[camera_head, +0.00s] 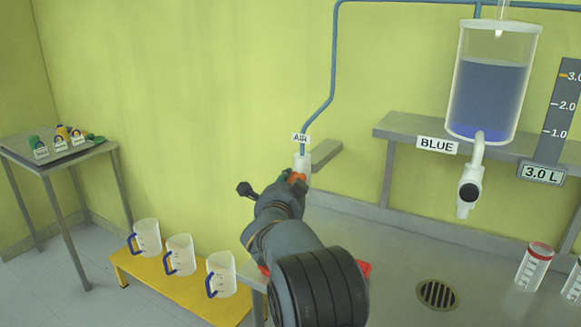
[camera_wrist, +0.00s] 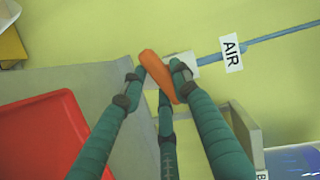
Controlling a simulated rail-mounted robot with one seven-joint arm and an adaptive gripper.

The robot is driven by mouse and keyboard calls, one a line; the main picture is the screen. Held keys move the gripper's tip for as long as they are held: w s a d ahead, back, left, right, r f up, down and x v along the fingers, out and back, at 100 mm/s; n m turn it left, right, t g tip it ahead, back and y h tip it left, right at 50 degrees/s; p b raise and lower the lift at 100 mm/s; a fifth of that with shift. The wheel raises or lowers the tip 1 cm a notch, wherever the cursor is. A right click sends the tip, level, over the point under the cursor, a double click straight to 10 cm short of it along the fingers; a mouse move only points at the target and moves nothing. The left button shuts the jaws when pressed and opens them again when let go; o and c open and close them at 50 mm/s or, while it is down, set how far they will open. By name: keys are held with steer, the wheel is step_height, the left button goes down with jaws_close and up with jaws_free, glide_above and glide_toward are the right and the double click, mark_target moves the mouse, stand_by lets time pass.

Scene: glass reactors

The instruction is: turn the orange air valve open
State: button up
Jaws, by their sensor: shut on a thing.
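The orange air valve (camera_wrist: 157,75) shows as a tilted orange handle in the middle of the wrist view, on a white fitting (camera_wrist: 184,66) at the end of the blue air line. In the head view only a bit of its orange (camera_head: 297,178) shows, below the white fitting and the AIR label (camera_head: 301,138). My gripper (camera_wrist: 155,80) has its teal fingers on both sides of the handle and is shut on it. In the head view my arm hides most of the valve and the fingers.
A glass vessel of blue liquid (camera_head: 490,85) hangs at the right above a grey bench (camera_head: 400,262) with a drain (camera_head: 437,294). A red-capped beaker (camera_head: 534,266) stands at the bench's right. Several clear jugs stand on a yellow stand (camera_head: 190,292) at lower left. A red tray (camera_wrist: 35,135) lies beside the fingers.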

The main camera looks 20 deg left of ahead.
steer(key=n+p, duration=0.1)
steer(key=p, duration=0.4)
steer(key=r+n+g+h+p, duration=0.1)
steer(key=n+p, duration=0.1)
steer(key=p, duration=0.3)
steer(key=shift+r+n, duration=0.1)
steer(key=shift+n, duration=0.2)
steer(key=n+g+h+p, duration=0.1)
steer(key=n+h+p, duration=0.1)
steer(key=p, duration=0.9)
steer(key=shift+r+n, duration=0.1)
steer(key=shift+n, duration=0.4)
steer(key=n+p, duration=0.1)
steer(key=p, duration=0.1)
steer(key=n+g+h+p, duration=0.1)
steer(key=p, duration=0.1)
steer(key=shift+f+h+p, duration=0.2)
steer(key=shift+h+p, duration=0.1)
steer(key=shift+p, duration=0.05)
steer(key=shift+f+n+h+p, duration=0.15)
steer(key=shift+n+h+p, duration=0.3)
steer(key=shift+p, duration=0.35)
steer(key=o, duration=1.1)
steer(key=shift+a, duration=0.1)
steer(key=v, duration=1.2)
